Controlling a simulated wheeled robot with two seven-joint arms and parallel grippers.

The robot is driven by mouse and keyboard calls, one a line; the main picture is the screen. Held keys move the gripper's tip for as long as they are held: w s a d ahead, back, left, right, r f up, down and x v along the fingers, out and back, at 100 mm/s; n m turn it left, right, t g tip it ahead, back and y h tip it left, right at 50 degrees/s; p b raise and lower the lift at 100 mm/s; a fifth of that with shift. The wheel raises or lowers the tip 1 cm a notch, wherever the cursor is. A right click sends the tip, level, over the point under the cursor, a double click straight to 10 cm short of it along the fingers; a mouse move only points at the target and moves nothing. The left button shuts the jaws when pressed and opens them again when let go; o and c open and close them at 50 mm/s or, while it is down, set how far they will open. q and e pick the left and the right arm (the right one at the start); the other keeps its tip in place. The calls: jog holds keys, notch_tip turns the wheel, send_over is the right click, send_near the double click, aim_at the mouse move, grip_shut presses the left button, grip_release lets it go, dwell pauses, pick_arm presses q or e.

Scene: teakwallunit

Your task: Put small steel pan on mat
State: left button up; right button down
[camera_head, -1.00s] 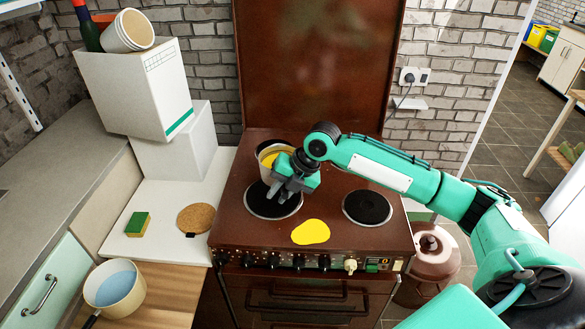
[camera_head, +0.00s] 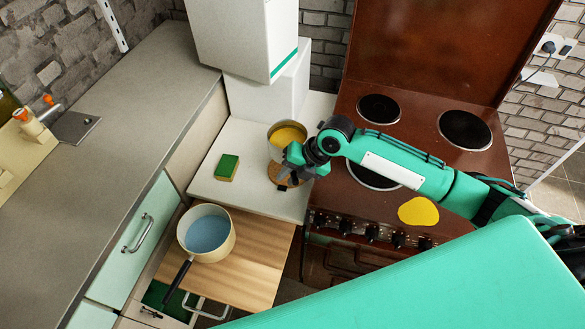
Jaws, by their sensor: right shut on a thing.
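The small steel pan (camera_head: 274,147) has yellow contents and is upright over the white counter, left of the stove. My right gripper (camera_head: 293,164) is shut on the pan at its near right side; the fingers hide the handle. The round brown cork mat (camera_head: 273,174) shows just below the pan, partly hidden by the pan and the gripper. The pan overlaps the mat's far part in the picture; I cannot tell whether it touches it. My left gripper is not in view.
A green and yellow sponge (camera_head: 228,167) lies left of the mat. A cream pot (camera_head: 224,246) with bluish contents stands on the wooden board (camera_head: 258,277). White boxes (camera_head: 272,93) stand behind the pan. The brown stove (camera_head: 418,125) with dark hotplates is at right.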

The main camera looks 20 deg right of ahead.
jog(key=shift+r, duration=0.15)
jog(key=shift+f+b, duration=2.45)
jog(key=shift+f, duration=1.55)
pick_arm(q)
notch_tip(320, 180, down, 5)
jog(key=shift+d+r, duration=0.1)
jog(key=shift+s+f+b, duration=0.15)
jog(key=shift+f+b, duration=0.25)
pick_arm(e)
jog(key=shift+s+f, duration=0.15)
jog(key=shift+f, duration=0.45)
